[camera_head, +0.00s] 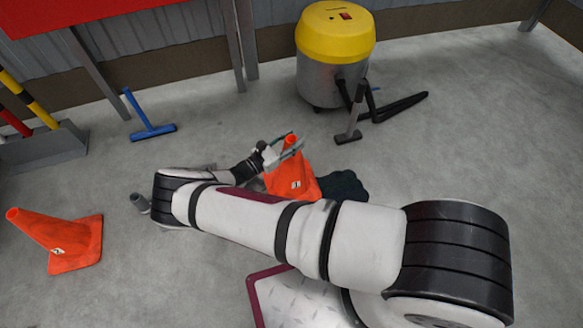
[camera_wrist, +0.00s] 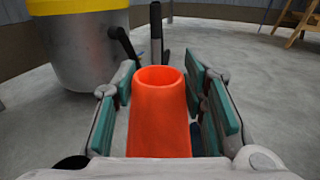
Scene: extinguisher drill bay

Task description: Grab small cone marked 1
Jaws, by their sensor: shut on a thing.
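An orange cone (camera_head: 284,182) stands upright near the middle of the head view, with a small white label on its side. The mark on that label is too small to read. My gripper (camera_head: 289,146) is at the cone's upper part, with its fingers on either side, shut on it. In the wrist view the same cone (camera_wrist: 161,110) rises between the green finger pads of my gripper (camera_wrist: 164,108), its open top toward the camera.
A yellow-topped metal vacuum (camera_head: 333,60) stands behind, with its black hose and nozzle (camera_head: 350,130) on the floor. A dark cloth-like heap (camera_head: 343,187) lies right of the held cone. Floor at the right is clear.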

